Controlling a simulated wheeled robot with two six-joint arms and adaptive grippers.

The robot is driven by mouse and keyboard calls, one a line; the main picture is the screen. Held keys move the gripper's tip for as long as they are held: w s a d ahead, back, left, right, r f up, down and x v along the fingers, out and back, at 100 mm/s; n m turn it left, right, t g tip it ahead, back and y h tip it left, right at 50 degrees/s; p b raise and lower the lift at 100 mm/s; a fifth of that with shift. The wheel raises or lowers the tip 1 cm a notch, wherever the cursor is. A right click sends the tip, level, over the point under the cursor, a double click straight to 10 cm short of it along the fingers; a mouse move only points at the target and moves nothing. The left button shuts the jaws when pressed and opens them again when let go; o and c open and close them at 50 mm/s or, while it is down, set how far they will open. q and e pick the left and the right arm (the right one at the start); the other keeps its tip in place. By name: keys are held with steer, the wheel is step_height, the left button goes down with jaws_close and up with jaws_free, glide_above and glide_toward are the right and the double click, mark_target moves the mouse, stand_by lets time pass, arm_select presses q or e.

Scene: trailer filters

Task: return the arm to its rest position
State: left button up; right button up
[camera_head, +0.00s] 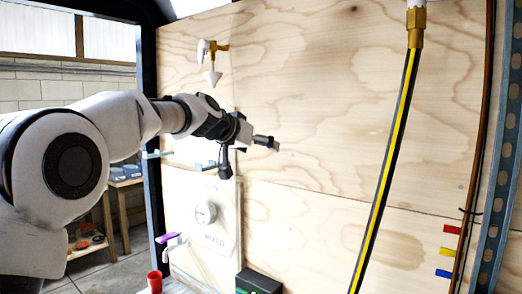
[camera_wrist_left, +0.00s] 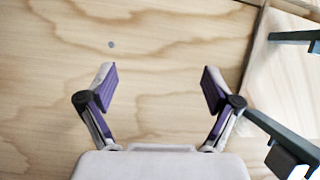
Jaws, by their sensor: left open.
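My left arm (camera_head: 125,118) reaches in from the left in the head view, stretched out toward the plywood wall. Its gripper (camera_head: 250,156) is in front of the wall, right of the white funnel-shaped fitting and above the gauge panel. In the left wrist view the two fingers with purple pads (camera_wrist_left: 160,88) stand wide apart with nothing between them. Plywood (camera_wrist_left: 155,40) fills the view behind them; the distance to it is hard to tell. My right gripper is not in either view.
A white fitting with a brass part (camera_head: 211,52) is on the wall. A panel with a round gauge (camera_head: 205,212), a purple-handled tap (camera_head: 168,238), a red cup (camera_head: 154,281) and a black box (camera_head: 258,282) are below. A black-and-yellow hose (camera_head: 385,170) hangs at right. Dark bars (camera_wrist_left: 290,140) show beside the gripper.

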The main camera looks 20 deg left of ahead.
arm_select(q)
steer(key=shift+f, duration=0.3)
steer(key=s+a+f+n+g+y, duration=0.1)
steer(key=a+f+g+y, duration=0.1)
steer(key=f, duration=1.5)
steer(key=s+a+f+n+g+y, duration=0.1)
steer(key=f+g, duration=0.1)
steer(key=f, duration=1.5)
steer(key=s+a+f+g+y, duration=0.1)
steer(key=s+f+g, duration=0.1)
steer(key=s+f, duration=0.6)
steer(key=s+f+g, duration=0.1)
steer(key=s+f, duration=0.3)
steer(key=f, duration=0.7)
steer(key=s+f+g, duration=0.2)
steer(key=s+f, duration=0.7)
steer(key=s, duration=0.3)
steer(key=s+d+f+g, duration=0.1)
steer(key=s+f, duration=0.1)
steer(key=s, duration=1)
steer(key=s+f+g, duration=0.2)
steer(key=s+f, duration=0.1)
steer(key=s, duration=0.9)
steer(key=shift+s+d+f+n, duration=0.25)
steer(key=shift+d+n, duration=0.05)
steer(key=shift+d, duration=0.05)
